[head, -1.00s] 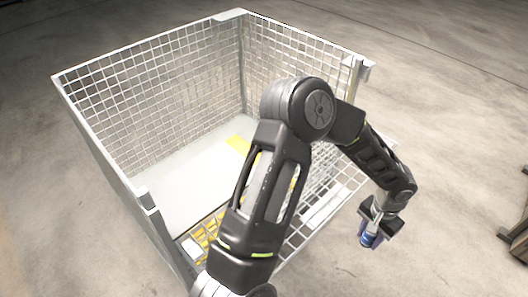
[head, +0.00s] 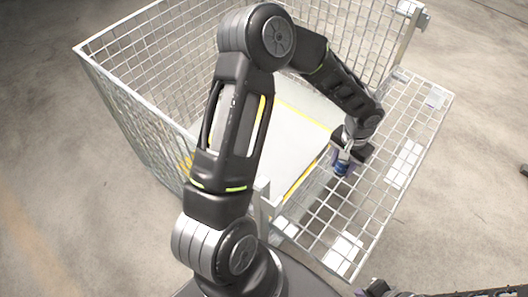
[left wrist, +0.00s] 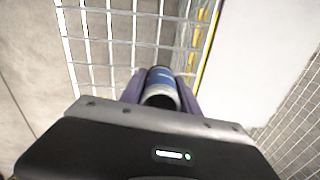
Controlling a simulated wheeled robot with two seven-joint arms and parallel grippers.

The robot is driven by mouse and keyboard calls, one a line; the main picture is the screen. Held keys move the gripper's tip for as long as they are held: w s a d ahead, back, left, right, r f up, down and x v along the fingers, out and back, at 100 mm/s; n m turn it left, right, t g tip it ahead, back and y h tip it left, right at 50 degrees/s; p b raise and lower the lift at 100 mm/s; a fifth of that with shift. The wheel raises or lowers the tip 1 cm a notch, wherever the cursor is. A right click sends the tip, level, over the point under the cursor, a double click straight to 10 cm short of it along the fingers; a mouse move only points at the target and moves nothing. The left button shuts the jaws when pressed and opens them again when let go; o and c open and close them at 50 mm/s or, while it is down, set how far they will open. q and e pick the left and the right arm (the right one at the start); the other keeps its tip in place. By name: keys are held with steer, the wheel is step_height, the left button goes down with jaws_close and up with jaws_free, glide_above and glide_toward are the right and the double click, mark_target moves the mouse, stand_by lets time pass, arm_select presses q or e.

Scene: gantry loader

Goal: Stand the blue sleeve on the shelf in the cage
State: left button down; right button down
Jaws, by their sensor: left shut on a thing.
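The blue sleeve (head: 342,169) is a short cylinder with a pale rim. My left gripper (head: 343,163) is shut on it, and the left wrist view shows the sleeve (left wrist: 160,82) between two purple fingers (left wrist: 160,92). In the head view it hangs over the folded-down mesh front, just right of the pale, yellow-edged shelf (head: 298,143) in the wire cage (head: 150,45). In the left wrist view, the shelf (left wrist: 255,60) is right of the sleeve, beyond a yellow strip. My right gripper (head: 376,289) shows only partly at the bottom edge; its opening is unclear.
The folded-down mesh panel (head: 425,120) extends right from the cage opening, with pale plates on it. A cage post (head: 263,200) stands near my left arm. Mesh walls rise behind and left of the shelf.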

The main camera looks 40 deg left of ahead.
arm_select(q)
steer(key=shift+a+m+b, duration=0.4)
steer(key=shift+a+m, duration=0.1)
steer(key=shift+a, duration=0.05)
steer(key=s+a+m+b, duration=0.2)
steer(key=a+m+b, duration=0.4)
steer(key=a+m, duration=0.25)
step_height(320, 180, up, 2)
steer(key=m+b, duration=0.4)
steer(key=m, duration=0.4)
glide_above(286, 164)
steer(key=shift+f+b, duration=0.4)
steer(key=shift+f, duration=2.75)
steer(key=shift+f+b, duration=0.45)
steer(key=shift+f, duration=1.4)
